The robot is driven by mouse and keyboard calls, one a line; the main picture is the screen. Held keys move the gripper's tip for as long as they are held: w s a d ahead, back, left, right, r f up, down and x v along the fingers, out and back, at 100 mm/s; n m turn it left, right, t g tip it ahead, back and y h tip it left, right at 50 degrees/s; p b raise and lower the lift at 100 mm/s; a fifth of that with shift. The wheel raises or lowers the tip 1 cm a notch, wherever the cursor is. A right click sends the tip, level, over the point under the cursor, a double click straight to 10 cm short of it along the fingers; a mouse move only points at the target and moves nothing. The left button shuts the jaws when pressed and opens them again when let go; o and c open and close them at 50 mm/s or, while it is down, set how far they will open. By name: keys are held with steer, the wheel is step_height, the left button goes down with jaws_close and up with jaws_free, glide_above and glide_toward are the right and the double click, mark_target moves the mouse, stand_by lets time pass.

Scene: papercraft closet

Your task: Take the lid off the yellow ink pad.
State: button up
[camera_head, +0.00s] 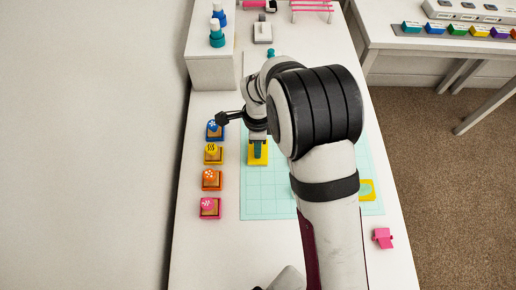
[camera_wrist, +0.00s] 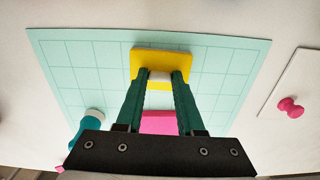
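A yellow ink pad (camera_head: 258,160) lies on the pale teal gridded mat (camera_head: 258,205) below my gripper (camera_head: 258,144). In the wrist view the yellow pad (camera_wrist: 180,62) lies beyond the fingertips. A small whitish block (camera_wrist: 160,76) on it sits between the two green fingers of my gripper (camera_wrist: 161,78). The fingers are close along both sides of this block; I cannot tell whether they press on it. My arm hides part of the mat in the head view. A second yellow piece with a teal middle (camera_head: 367,189) shows at the mat's right edge.
Stamps on blue (camera_head: 215,133), yellow (camera_head: 213,155), orange (camera_head: 212,180) and pink (camera_head: 210,208) blocks line the left. A pink piece (camera_head: 383,238) lies at the right. A raised white box (camera_head: 211,70) with bottles stands at the back left. The mat's front left is clear.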

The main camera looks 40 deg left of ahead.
jaws_close()
